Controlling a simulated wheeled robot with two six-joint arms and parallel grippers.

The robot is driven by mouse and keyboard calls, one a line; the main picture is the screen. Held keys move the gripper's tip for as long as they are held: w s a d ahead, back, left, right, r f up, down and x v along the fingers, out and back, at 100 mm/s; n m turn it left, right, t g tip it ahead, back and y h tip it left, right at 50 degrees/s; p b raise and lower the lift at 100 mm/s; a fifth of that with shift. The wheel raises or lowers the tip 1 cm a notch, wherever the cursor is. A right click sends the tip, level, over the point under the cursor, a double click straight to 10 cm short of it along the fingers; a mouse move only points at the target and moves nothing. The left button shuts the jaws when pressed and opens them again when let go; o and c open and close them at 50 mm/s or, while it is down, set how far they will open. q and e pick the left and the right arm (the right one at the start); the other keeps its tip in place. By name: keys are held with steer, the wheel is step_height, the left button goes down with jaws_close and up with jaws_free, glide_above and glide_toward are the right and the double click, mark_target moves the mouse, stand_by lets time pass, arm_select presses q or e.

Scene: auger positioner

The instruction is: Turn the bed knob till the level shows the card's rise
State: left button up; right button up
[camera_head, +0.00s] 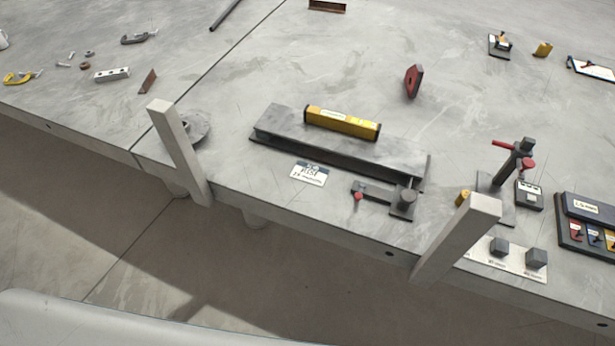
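A long grey metal bed (275,126) lies on the table, running from upper left to lower right. A yellow spirit level (343,122) lies along the top of it; its bubble is too small to read. A dark round bed knob (408,197) stands on a dark bracket at the bed's front right end. A small arm with a red ball end (358,196) lies left of the knob. The white card (310,173) lies in front of the bed; "RISE" seems printed on it, but the figure below is unclear. Neither gripper is in view.
Two pale square bars cross the table's front edge; I cannot tell what they are. A dark stand with red handles (515,160), two grey blocks (500,247) and a dark tray (570,240) lie at right. A red-faced block (413,81) stands behind the bed. Hand tools lie far left.

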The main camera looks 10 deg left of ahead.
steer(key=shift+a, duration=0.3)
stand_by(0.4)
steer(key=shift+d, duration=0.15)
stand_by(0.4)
